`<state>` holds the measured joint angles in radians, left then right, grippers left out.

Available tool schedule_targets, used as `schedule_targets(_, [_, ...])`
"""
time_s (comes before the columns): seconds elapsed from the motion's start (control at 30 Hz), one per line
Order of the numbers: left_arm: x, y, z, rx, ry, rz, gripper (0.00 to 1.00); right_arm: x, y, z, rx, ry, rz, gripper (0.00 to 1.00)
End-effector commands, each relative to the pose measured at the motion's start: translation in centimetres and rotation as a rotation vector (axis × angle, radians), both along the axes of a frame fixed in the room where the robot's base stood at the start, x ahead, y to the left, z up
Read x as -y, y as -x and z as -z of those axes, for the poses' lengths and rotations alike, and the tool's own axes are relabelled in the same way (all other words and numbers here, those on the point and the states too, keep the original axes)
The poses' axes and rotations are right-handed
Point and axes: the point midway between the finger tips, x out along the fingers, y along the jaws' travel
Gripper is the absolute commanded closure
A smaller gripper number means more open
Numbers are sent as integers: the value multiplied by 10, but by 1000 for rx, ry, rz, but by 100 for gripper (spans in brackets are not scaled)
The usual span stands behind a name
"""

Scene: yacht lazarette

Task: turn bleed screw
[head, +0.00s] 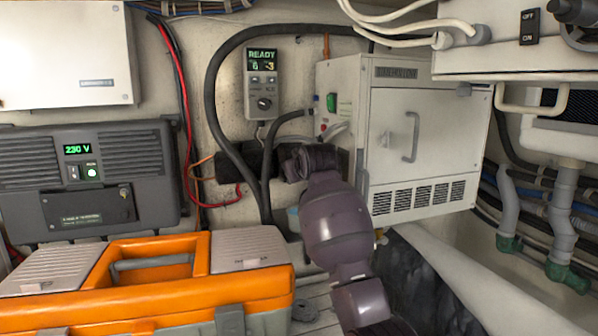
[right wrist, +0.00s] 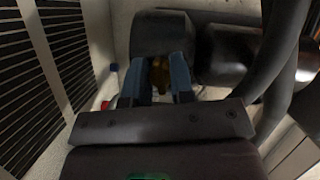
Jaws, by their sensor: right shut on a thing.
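In the right wrist view my right gripper (right wrist: 159,82) has its two blue fingers shut on a small brass-coloured piece (right wrist: 160,72), which looks like the bleed screw. The piece sits in shadow below a dark block (right wrist: 163,34), and its slot or turn angle cannot be made out. In the head view my right arm reaches up from the bottom to the dark fittings left of the white cabinet. My wrist there hides the fingers and the screw. My left gripper is in neither view.
A white cabinet (head: 412,140) with a handle and vents stands close right of my wrist. A control panel reading READY (head: 263,83) hangs above left. Black hoses (head: 212,110) run beside the arm. An orange toolbox (head: 190,290) fills the lower left. Grey pipes (head: 562,215) are far right.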

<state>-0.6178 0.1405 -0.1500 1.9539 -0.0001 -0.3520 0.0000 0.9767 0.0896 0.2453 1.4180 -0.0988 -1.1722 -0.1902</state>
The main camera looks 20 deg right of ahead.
Motion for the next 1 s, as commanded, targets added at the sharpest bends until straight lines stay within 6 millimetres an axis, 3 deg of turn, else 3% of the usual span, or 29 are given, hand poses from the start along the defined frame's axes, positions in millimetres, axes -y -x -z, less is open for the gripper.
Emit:
schedule_targets(0.4, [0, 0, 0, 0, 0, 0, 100, 0, 0, 1, -8, -207, -1, 100])
schedule_targets(1.0, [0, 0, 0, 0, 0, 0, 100, 0, 0, 1, -10, -242, 0, 100])
